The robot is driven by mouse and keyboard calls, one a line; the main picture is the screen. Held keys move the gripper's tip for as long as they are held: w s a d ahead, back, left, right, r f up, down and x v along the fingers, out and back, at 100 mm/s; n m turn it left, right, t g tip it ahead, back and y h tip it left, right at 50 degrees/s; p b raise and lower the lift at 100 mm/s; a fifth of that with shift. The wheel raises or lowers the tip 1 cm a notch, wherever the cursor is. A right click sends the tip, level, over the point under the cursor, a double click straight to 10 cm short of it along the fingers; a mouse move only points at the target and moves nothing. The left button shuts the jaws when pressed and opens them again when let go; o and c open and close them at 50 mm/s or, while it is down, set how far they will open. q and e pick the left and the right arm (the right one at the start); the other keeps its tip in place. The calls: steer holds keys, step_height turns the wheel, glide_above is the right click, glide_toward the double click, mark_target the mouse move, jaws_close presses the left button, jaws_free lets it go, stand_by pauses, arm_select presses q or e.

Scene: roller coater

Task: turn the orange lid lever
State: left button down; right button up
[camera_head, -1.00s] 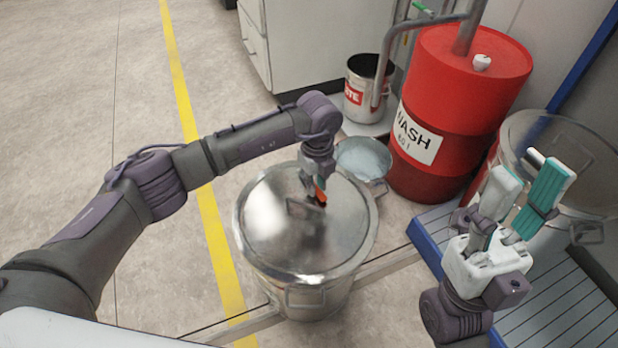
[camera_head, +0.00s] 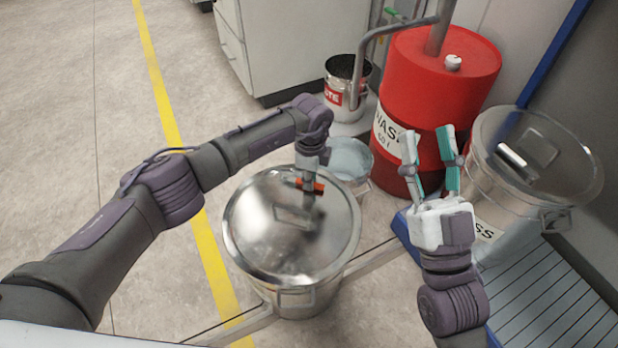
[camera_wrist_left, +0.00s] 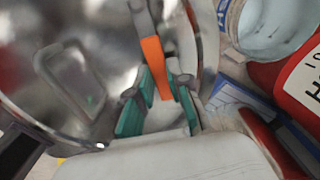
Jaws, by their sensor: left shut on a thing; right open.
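The orange lid lever (camera_head: 316,187) sits near the far edge of the metal pot's lid (camera_head: 270,235). My left gripper (camera_head: 311,182) is over the lid's far rim, at the lever. In the left wrist view the orange lever (camera_wrist_left: 156,66) lies between the teal finger pads of my left gripper (camera_wrist_left: 160,95), which is shut on it. The lid's handle (camera_wrist_left: 82,75) is beside it in that view. My right gripper (camera_head: 434,160) is open and empty, pointing up in front of the red drum (camera_head: 432,90).
A bucket of pale liquid (camera_head: 350,160) stands just behind the pot. A waste bin (camera_head: 345,88) and the drum are farther back. The floor at left is clear.

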stand_by(0.4)
arm_select(q)
steer(key=c, duration=1.1)
jaws_free()
step_height(320, 180, up, 12)
steer(key=shift+r, duration=0.1)
